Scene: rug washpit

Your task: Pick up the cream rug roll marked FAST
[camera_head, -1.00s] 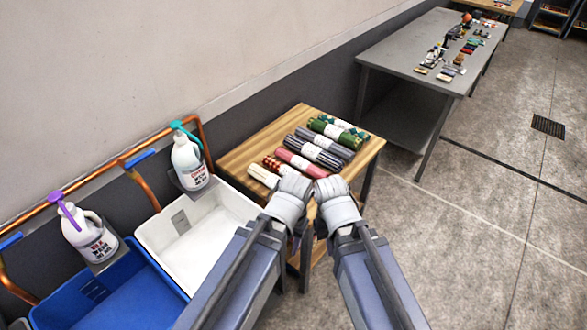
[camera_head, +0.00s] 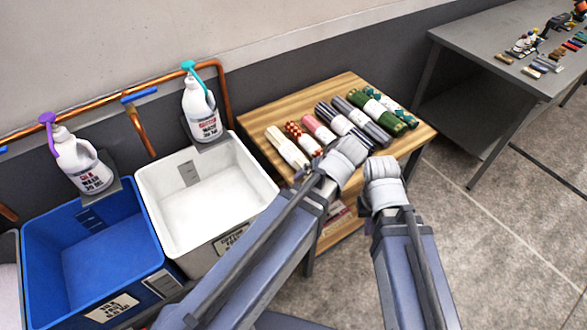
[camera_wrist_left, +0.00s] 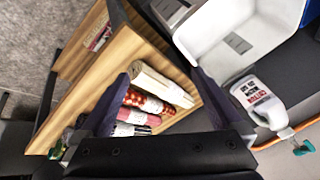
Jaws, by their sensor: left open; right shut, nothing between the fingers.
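The cream rug roll (camera_head: 287,148) lies at the left end of a row of rolls on a wooden table. It also shows in the left wrist view (camera_wrist_left: 160,84); no FAST mark can be read on it. My left gripper (camera_wrist_left: 160,76) is open and empty in that view, its dark fingers on either side of the cream roll's image, apart from it. In the head view my left wrist hides its fingers, right of the cream roll. My right gripper (camera_head: 383,172) is shut and empty near the table's front right; its fingertips are hard to make out.
The wooden table (camera_head: 255,120) also bears red-patterned, pink, striped, grey and green rolls, close beside one another. A white basin (camera_head: 160,195) and a blue basin (camera_head: 50,235) stand left, with pump bottles (camera_head: 199,108) behind. A grey table (camera_head: 470,60) stands at the right.

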